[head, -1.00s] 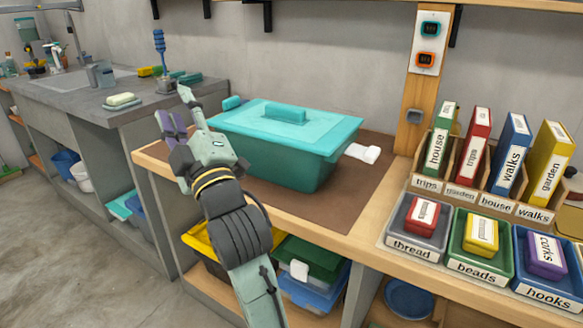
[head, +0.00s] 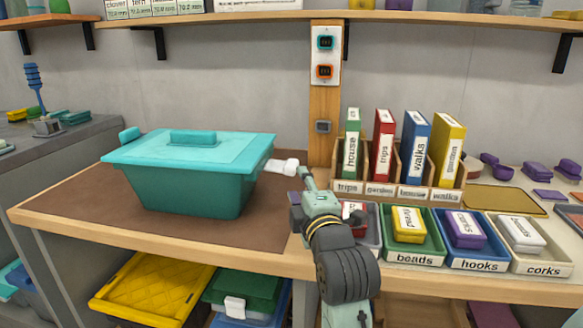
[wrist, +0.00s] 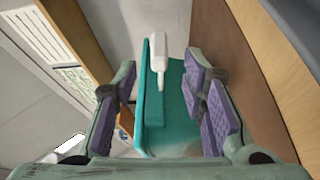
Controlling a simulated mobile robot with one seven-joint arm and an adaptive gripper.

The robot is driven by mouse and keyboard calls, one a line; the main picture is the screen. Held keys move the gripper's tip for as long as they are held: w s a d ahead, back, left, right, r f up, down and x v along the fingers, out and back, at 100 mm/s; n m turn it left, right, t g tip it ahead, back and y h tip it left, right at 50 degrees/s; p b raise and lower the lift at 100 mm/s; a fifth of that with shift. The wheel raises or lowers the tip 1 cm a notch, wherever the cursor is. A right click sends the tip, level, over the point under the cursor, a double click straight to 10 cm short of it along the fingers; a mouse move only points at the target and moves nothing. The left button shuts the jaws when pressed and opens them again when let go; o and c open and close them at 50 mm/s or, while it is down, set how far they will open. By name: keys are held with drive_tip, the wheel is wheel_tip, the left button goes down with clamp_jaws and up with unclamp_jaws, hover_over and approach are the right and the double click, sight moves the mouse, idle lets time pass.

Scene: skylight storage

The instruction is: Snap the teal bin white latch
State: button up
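The teal bin (head: 205,180) stands on a brown mat on the workbench, with its teal lid (head: 240,145) on top. Its white latch (head: 283,167) sticks outward from the bin's right end. My gripper (head: 305,184) is just right of the latch, and my arm partly hides it in the head view. In the wrist view my gripper (wrist: 163,85) is open, with purple pads on both sides. The white latch (wrist: 159,58) appears between the fingers, with the teal bin (wrist: 176,115) behind it. I see no contact with the latch.
Labelled small trays (head: 415,250) and a book rack (head: 390,188) stand close on the right. A wooden post (head: 322,100) with two dials rises behind. The brown mat (head: 90,205) has free room left of the bin. A shelf (head: 400,16) runs above.

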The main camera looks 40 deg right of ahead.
sight(292, 167)
drive_tip(key=p+x, duration=0.1)
drive_tip(key=x, duration=0.8)
drive_tip(key=shift+w, duration=0.1)
clamp_jaws()
idle(0.6)
